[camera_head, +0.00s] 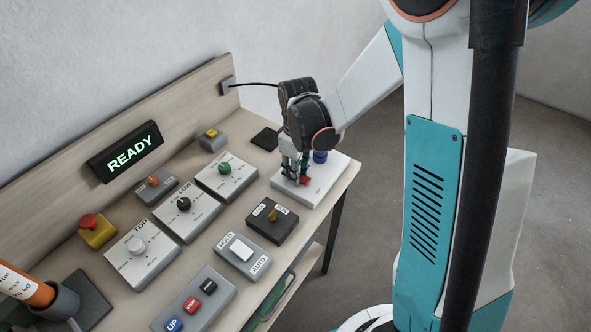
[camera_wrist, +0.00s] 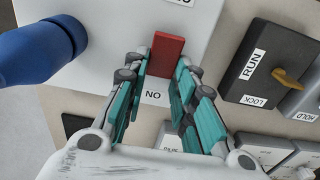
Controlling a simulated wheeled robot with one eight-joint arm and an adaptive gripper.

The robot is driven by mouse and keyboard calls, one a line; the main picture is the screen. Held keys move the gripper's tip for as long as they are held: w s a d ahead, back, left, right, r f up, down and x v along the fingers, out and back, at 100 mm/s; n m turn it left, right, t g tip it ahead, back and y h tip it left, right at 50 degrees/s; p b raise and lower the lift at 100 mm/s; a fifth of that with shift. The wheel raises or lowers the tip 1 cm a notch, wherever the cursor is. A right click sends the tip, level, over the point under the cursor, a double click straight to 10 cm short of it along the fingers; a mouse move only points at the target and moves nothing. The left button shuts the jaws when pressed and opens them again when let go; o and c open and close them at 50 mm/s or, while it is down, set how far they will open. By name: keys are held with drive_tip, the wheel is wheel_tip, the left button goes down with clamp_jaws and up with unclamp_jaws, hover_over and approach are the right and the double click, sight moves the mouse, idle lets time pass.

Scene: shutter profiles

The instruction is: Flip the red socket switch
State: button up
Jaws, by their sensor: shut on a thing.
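The red switch (camera_wrist: 163,55) is a flat rocker on the white socket box (camera_head: 323,182). In the wrist view it sits between my gripper's (camera_wrist: 161,72) two fingertips, which are shut on its sides. In the head view the red switch (camera_head: 305,181) shows just beside the tips of my gripper (camera_head: 295,177), which points down at the box. A label reading "NO" in the wrist view lies by the near end of the switch. A blue plug (camera_wrist: 35,50) stands in the same box, close to my gripper; it also shows in the head view (camera_head: 320,156).
A dark key-switch box (camera_head: 272,220) stands close in front of the socket box. Several dial boxes, a HOLD/AUTO rocker (camera_head: 242,249) and a yellow box with a red button (camera_head: 96,231) fill the bench leftward. A lit READY sign (camera_head: 130,151) hangs at the back.

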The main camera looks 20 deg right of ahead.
drive_tip(key=shift+s+d+t+y+b, duration=0.15)
drive_tip(key=shift+s+t+y+b, duration=0.1)
drive_tip(key=shift+t+y, duration=0.25)
drive_tip(key=shift+s+d+t+y+b, duration=0.15)
drive_tip(key=shift+t+y+b, duration=0.15)
drive_tip(key=shift+t, duration=0.3)
drive_tip(key=shift+r+t+y, duration=0.2)
drive_tip(key=shift+t+y, duration=0.1)
drive_tip(key=shift+t, duration=0.2)
drive_tip(key=o, duration=1.1)
drive_tip(key=shift+c, duration=0.2)
drive_tip(key=v, duration=1.2)
drive_tip(key=shift+s, duration=0.15)
